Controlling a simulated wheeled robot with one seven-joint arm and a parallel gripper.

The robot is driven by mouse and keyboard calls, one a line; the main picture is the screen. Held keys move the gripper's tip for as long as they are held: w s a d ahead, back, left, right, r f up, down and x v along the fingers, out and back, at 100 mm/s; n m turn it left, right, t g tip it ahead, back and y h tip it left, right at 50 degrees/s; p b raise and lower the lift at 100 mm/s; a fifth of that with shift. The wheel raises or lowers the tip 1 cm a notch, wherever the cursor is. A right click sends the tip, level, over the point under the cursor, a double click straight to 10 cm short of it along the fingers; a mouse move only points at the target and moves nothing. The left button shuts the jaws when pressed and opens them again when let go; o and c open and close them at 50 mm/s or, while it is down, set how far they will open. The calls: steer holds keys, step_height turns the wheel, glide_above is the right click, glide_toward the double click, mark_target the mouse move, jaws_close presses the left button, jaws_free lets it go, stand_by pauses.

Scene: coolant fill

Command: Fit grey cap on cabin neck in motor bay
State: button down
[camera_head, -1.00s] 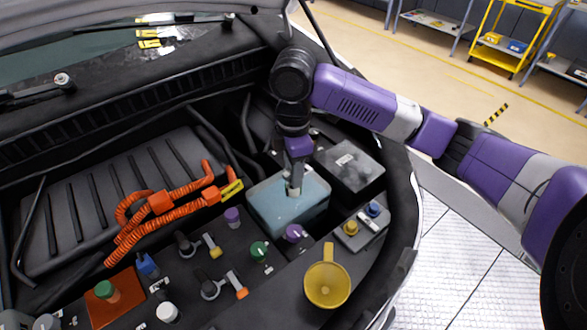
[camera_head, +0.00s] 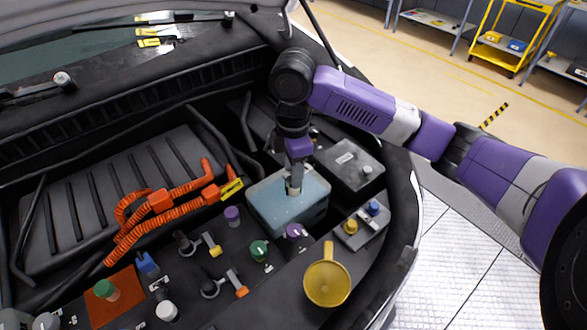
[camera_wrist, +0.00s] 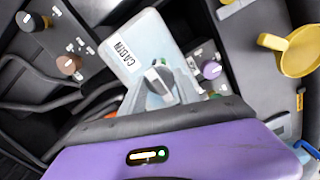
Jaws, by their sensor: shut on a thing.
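The light blue tank (camera_head: 265,205) in the motor bay carries the label CABIN, which I read in the wrist view (camera_wrist: 122,52). My gripper (camera_head: 293,187) points down over the top of this tank. It is shut on the grey cap (camera_wrist: 158,84), which shows in the wrist view with a raised ridge across it. The cap is at the tank's top, by the label. The cabin neck is hidden under the cap and gripper, so I cannot tell whether the cap is seated on it.
A dark box (camera_head: 350,165) stands right of the tank. Purple (camera_head: 295,231) and green (camera_head: 259,250) caps stand in front. A yellow funnel (camera_head: 327,283) is at the front right. Orange cables (camera_head: 170,210) run at left. Yellow (camera_head: 351,226) and blue (camera_head: 374,208) caps stand at right.

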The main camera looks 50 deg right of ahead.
steer(key=shift+f+b, duration=0.6)
steer(key=shift+f, duration=0.5)
steer(key=c, duration=0.8)
jaws_free()
steer(key=shift+r, duration=3.9)
steer(key=shift+o, duration=0.2)
